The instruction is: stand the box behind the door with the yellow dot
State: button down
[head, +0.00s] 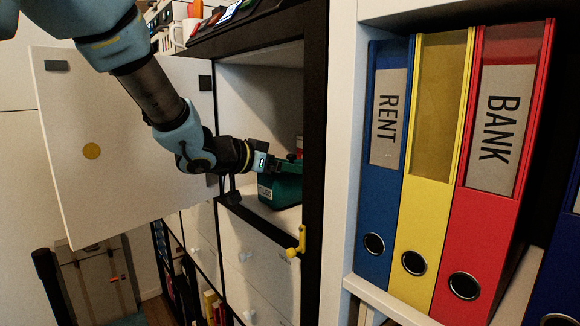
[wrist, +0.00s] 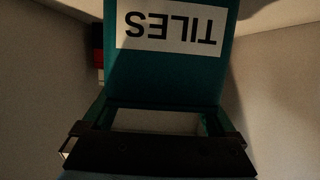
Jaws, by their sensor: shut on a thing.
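The teal box (head: 286,191) is inside the open cabinet compartment. Its white label, reading TILES, shows upside down on the box in the wrist view (wrist: 165,75). My gripper (head: 285,166) reaches in past the open door and is shut on the upper part of the box. The gripper's dark fingers also show in the wrist view (wrist: 157,122). The box's base is close to the compartment floor; I cannot tell whether it touches. The white door (head: 130,190) with the yellow dot (head: 91,151) is swung wide open to the left.
Several binders (head: 425,130) stand on the right shelf. Something red (wrist: 98,40) is behind the box at the left in the wrist view. White drawers (head: 260,265) lie below.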

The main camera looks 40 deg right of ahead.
jog(key=shift+f, duration=0.35)
dwell(0.6)
grip_release()
jog(key=b+v, duration=0.2)
jog(key=v, duration=0.9)
